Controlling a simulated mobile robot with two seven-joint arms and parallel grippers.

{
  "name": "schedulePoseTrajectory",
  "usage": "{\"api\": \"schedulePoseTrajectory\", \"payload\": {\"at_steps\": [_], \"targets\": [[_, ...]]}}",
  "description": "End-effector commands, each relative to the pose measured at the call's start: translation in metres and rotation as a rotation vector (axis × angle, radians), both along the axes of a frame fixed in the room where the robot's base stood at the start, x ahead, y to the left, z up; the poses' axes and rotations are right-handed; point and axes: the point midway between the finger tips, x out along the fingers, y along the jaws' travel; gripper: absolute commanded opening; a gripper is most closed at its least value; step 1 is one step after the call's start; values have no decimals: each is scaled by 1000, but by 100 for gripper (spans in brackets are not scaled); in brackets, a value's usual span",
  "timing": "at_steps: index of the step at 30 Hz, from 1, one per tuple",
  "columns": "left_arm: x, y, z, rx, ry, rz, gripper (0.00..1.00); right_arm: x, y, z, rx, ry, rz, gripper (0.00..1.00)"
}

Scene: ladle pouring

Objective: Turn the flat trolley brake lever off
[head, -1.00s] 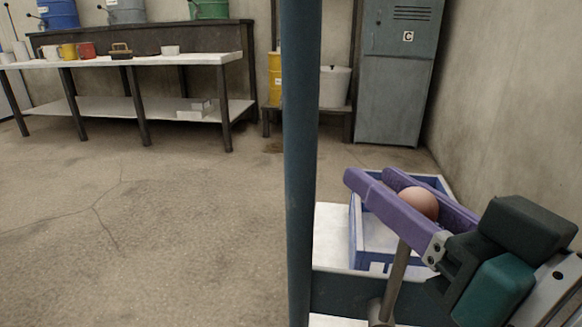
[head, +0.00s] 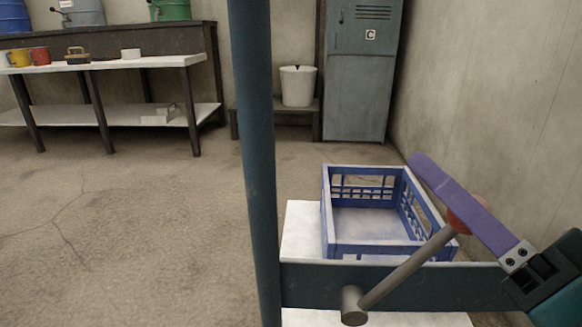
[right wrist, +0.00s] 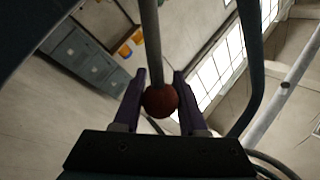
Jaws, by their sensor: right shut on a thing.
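The brake lever (head: 405,268) is a grey rod rising from a round pivot (head: 353,305) on the flat trolley's dark crossbar (head: 320,285). It leans up to the right in the head view. Its reddish ball knob (head: 466,214) is partly hidden behind a purple finger. My right gripper (head: 448,195) is shut on the knob. In the right wrist view the knob (right wrist: 160,101) sits between both purple fingers, with the rod (right wrist: 151,40) running away from it. My left gripper is not in view.
A blue crate (head: 333,215) stands on the trolley's white deck (head: 301,225). A teal upright post (head: 257,170) rises at its left. A wall (head: 500,110) is close on the right. Open floor (head: 130,235) lies left; a bench, bucket (head: 298,87) and locker (head: 361,95) stand behind.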

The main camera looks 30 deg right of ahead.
Motion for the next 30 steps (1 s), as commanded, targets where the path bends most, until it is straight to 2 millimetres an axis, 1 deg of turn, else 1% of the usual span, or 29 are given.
{"api": "schedulePoseTrajectory", "payload": {"at_steps": [1, 7, 20, 21, 27, 28, 30], "targets": [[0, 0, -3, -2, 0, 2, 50, -1, -2, -3, 14, -7, 0, 0], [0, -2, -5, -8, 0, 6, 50, -4, -7, -5, 51, -31, 0, 0], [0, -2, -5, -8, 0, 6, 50, -5, -8, -5, 59, -34, 0, 0], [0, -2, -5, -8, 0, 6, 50, -5, -8, -5, 59, -34, 0, 46], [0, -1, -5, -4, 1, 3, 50, -5, -8, -5, 58, -35, 1, 68], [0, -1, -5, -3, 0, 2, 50, -5, -8, -5, 58, -35, 0, 71], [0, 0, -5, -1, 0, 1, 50, -5, -8, -5, 58, -35, 0, 71]]}}
